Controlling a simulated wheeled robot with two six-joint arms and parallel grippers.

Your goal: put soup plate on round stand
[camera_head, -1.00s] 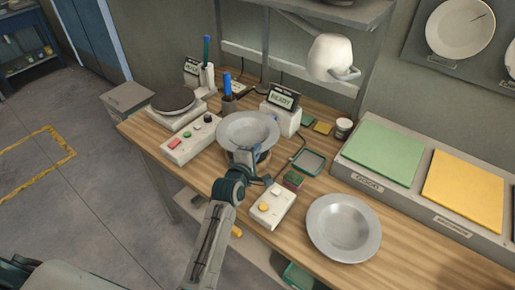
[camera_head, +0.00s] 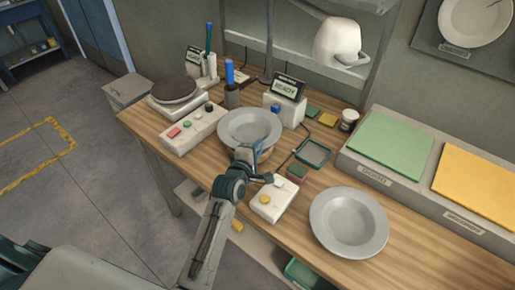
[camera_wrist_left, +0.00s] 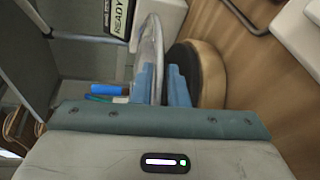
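A grey soup plate (camera_head: 250,127) is level over the round stand, in the middle of the table. My left gripper (camera_head: 246,153) is at its near rim. In the left wrist view the plate (camera_wrist_left: 155,45) shows edge-on between the blue fingers (camera_wrist_left: 160,85), which appear shut on its rim. The round stand (camera_wrist_left: 212,72), wooden-sided with a dark top, is close under the plate there; I cannot tell whether they touch. In the head view the plate hides most of the stand. A second grey soup plate (camera_head: 349,222) lies on the table at right. My right gripper is not in view.
A white box with a READY display (camera_head: 286,100) stands just behind the plate. A button box (camera_head: 193,128) and hotplate (camera_head: 175,90) are left. A small control box (camera_head: 273,200) and green-rimmed tray (camera_head: 313,153) are right. Green (camera_head: 391,147) and yellow (camera_head: 478,184) pads lie further right.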

